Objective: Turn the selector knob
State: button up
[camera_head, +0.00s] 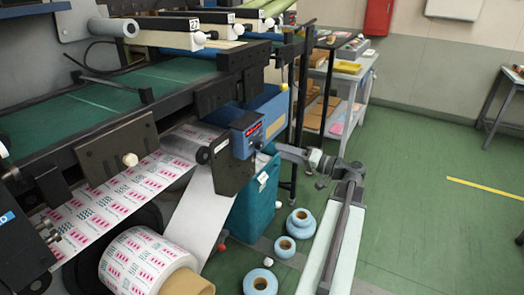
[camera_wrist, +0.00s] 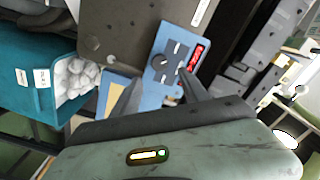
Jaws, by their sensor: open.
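The selector knob (camera_wrist: 158,62) is a small dark round knob on the face of a blue control box (camera_wrist: 150,84), which also has a red lit display (camera_wrist: 195,57) and dark slots. In the head view the box (camera_head: 247,146) sits at the end of the rewinder, its display facing right; the knob is too small to make out there. My gripper (camera_wrist: 160,78) is open, its two dark fingers pointing at the box with the knob ahead between them. In the head view my gripper (camera_head: 281,150) is just right of the box. Contact with the knob cannot be told.
A dark metal plate (camera_wrist: 120,35) stands beside the box. A teal bin (camera_wrist: 35,92) with white crumpled stuff lies left in the wrist view. The printed web (camera_head: 110,190) and a label roll (camera_head: 140,262) are left of the box. Blue-white rolls (camera_head: 300,220) lie on the floor.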

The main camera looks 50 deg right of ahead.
aim_at(262, 146)
jog(key=x, duration=0.7)
jog(key=shift+w+a, duration=0.1)
jog(key=shift+w, duration=0.25)
jog(key=shift+a, duration=0.1)
grip_shut()
